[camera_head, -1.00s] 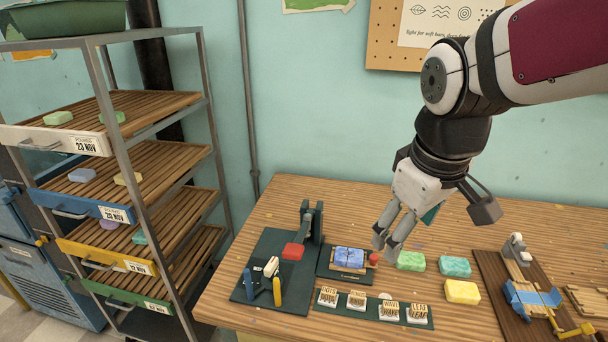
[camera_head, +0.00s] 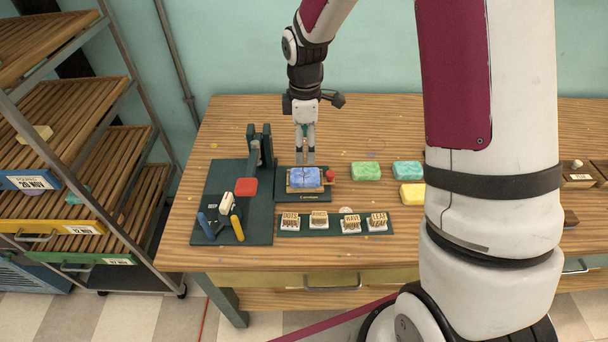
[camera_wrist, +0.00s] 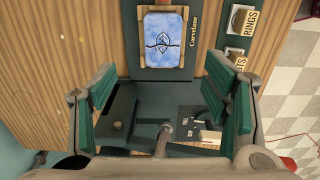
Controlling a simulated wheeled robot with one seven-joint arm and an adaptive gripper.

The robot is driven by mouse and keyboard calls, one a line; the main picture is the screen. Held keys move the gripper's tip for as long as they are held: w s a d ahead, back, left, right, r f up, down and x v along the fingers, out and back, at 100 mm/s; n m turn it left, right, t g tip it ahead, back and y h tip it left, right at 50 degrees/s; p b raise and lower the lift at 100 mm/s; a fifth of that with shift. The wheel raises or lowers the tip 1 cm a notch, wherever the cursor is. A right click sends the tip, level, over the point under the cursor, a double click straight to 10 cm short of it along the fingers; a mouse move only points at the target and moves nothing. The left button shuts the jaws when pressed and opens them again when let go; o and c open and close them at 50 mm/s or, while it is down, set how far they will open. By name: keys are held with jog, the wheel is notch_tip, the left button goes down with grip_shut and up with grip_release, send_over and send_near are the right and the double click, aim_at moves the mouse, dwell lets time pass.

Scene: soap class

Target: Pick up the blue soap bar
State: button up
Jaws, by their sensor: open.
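The blue soap bar (camera_head: 305,178) lies in a small wooden holder on a dark green plate (camera_head: 290,197) on the workbench. In the wrist view the blue soap bar (camera_wrist: 163,40) shows a dark leaf mark on its top, at the upper middle, beyond my fingertips. My gripper (camera_head: 305,160) hangs fingers-down just behind the bar in the head view. In the wrist view my gripper (camera_wrist: 163,95) is open and empty, its green finger pads wide apart, with the dark green base of the press between them. The bar is apart from the fingers.
A red knob (camera_head: 330,175) sits at the holder's right. Green soaps (camera_head: 366,171) and a yellow soap (camera_head: 411,195) lie further right. A strip of letter stamps (camera_head: 334,224) lies in front. A drying rack (camera_head: 70,195) stands at left.

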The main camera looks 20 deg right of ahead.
aim_at(305, 174)
notch_tip(305, 174, down, 11)
jog(key=shift+s+r+p, duration=0.15)
jog(key=shift+r+p, duration=0.05)
jog(key=shift+p, duration=0.3)
jog(key=c, duration=1.3)
